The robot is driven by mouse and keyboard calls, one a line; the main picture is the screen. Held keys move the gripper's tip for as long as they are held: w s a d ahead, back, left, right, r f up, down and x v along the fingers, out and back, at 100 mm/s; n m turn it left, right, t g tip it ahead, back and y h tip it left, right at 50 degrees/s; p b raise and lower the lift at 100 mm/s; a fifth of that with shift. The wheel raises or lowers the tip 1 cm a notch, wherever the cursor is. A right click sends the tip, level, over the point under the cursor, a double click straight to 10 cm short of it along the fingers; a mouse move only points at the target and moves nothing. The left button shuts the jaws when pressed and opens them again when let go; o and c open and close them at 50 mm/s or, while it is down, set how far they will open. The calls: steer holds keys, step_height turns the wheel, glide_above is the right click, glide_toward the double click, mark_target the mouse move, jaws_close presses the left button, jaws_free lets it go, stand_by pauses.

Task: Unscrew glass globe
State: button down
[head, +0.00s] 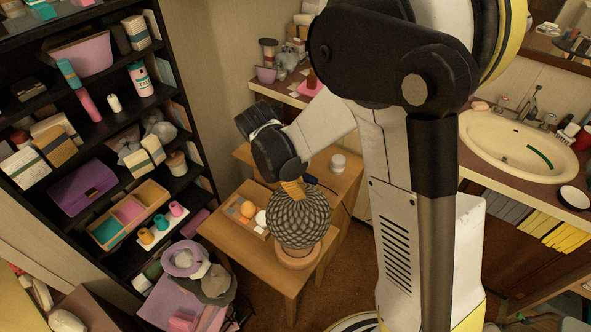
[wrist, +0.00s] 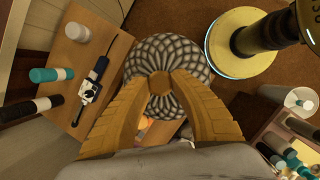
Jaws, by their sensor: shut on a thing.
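The glass globe (head: 300,222) is round and dark with a pale net-like pattern. It sits on a round tan base (head: 298,258) on a small wooden table. My gripper (head: 292,190) reaches down from above to the globe's top. In the wrist view, its yellow-brown fingers (wrist: 159,84) converge at the top of the globe (wrist: 153,52), around a small brown piece at its centre. They are shut on the globe there. The fingers cover part of the globe, and its underside and the joint with the base are hidden in the wrist view.
A dark, crowded shelf (head: 100,120) stands at left. A sink (head: 520,140) is at right. Brown floor shows around the table.

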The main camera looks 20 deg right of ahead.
steer(key=shift+s+a, duration=0.1)
steer(key=shift+r, duration=0.15)
stand_by(0.3)
step_height(320, 180, down, 8)
steer(key=b, duration=0.7)
steer(key=shift+f+b, duration=0.25)
steer(key=shift+b, duration=0.05)
stand_by(0.5)
steer(key=c, duration=1.1)
jaws_free()
steer(key=shift+o, duration=0.2)
